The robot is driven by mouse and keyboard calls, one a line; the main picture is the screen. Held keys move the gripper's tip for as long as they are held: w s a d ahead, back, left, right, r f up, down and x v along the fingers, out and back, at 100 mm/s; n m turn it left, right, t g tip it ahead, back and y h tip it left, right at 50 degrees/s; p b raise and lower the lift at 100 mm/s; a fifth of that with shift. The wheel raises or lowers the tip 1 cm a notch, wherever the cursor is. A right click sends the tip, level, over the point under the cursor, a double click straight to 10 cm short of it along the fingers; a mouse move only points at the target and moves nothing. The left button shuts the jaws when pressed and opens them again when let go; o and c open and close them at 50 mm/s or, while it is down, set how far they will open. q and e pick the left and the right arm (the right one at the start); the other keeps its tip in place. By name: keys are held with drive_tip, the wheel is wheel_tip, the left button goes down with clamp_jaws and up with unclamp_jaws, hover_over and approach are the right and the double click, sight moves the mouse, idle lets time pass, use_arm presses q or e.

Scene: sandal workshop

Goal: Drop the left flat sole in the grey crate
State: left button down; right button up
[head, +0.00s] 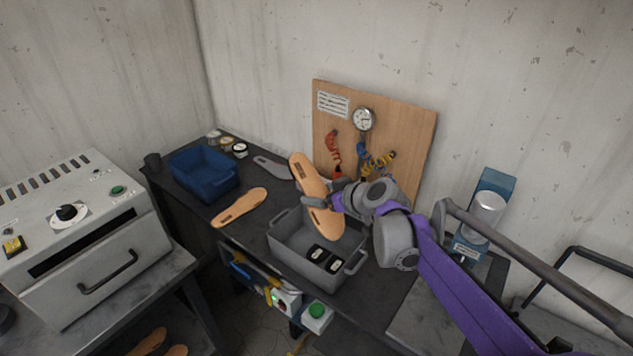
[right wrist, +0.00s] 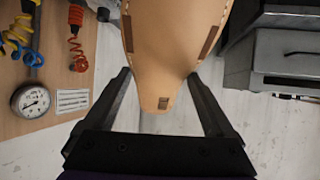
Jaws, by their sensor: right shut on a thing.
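My right gripper (head: 332,199) is shut on a tan flat sole (head: 305,178), gripped near its middle and held tilted above the grey crate. In the right wrist view the sole (right wrist: 168,45) passes between the two fingers. The grey crate (head: 292,262) stands on the dark bench, with two small black items with pale labels (head: 317,253) inside at its front right. A second tan sole (head: 240,207) lies on the bench left of the crate. I cannot tell from markings which sole is left or right. My left gripper is not in view.
A blue crate (head: 204,184) stands further left on the bench, with a grey sole-shaped piece (head: 272,168) to its right. A wooden tool board (head: 410,125) with a gauge stands behind. A grey oven (head: 85,245) is at the left. A green button box (head: 317,316) is at the bench front.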

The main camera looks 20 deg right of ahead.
sight(328, 215)
drive_tip(key=shift+s+f, duration=0.35)
drive_tip(key=shift+s, duration=0.1)
drive_tip(key=shift+s+f, duration=0.2)
drive_tip(key=shift+f, duration=0.55)
drive_tip(key=f, duration=0.3)
drive_tip(key=shift+w+b, duration=0.3)
drive_tip(key=shift+b, duration=0.05)
drive_tip(key=shift+s+f, duration=0.1)
drive_tip(key=shift+f, duration=0.3)
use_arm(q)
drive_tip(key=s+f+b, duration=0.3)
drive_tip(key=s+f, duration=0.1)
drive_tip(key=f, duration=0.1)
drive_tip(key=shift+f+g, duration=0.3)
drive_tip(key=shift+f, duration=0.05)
use_arm(e)
drive_tip(key=shift+f, duration=2.55)
